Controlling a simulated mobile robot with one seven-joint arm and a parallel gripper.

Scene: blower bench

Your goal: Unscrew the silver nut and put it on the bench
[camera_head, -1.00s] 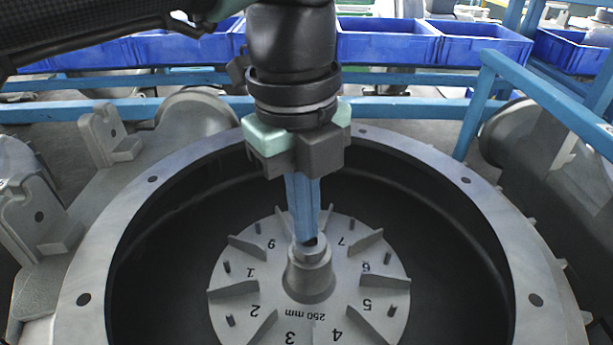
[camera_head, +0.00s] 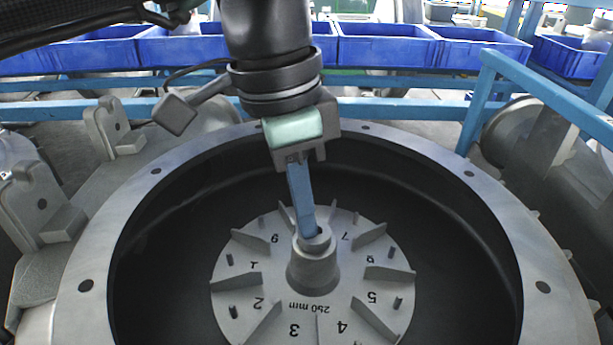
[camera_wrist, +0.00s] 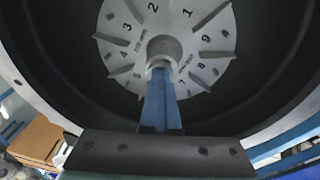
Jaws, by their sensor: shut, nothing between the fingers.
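The silver nut (camera_head: 318,243) appears as the small pale collar on top of the grey hub (camera_head: 314,270), at the middle of the numbered impeller. Its outline is partly hidden by my fingers. My gripper (camera_head: 308,232) points down, its blue fingers close together and a little tilted, with their tips at the top of the nut. I see nothing held between them. I cannot tell whether the tips touch the nut. In the wrist view the blue fingers (camera_wrist: 160,75) reach to the hub top (camera_wrist: 163,48) and cover the near side of the nut.
The impeller (camera_head: 285,305) with upright vanes and pegs lies inside a deep dark round housing with a wide grey flange (camera_head: 500,235). Blue rails (camera_head: 490,90) and blue bins (camera_head: 385,50) stand behind. In the wrist view a brown box (camera_wrist: 35,138) shows at lower left.

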